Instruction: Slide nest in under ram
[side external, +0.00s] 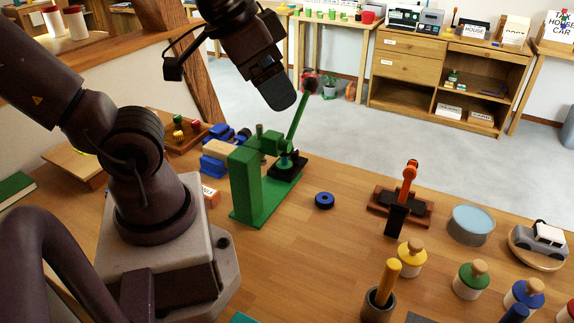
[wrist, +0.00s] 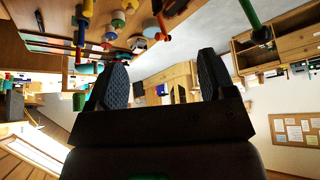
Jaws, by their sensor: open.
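My gripper (side external: 278,92) is above the press, left of the lever knob, touching nothing. In the wrist view my gripper (wrist: 161,82) has its two fingers wide apart with nothing between them. The lever (wrist: 250,14) also shows there.
A blue ring (side external: 324,200) lies on the table right of the press. An orange-handled clamp (side external: 405,190), a round tin (side external: 471,224) and several knobbed cylinders stand further right. The table between press and clamp is mostly clear.

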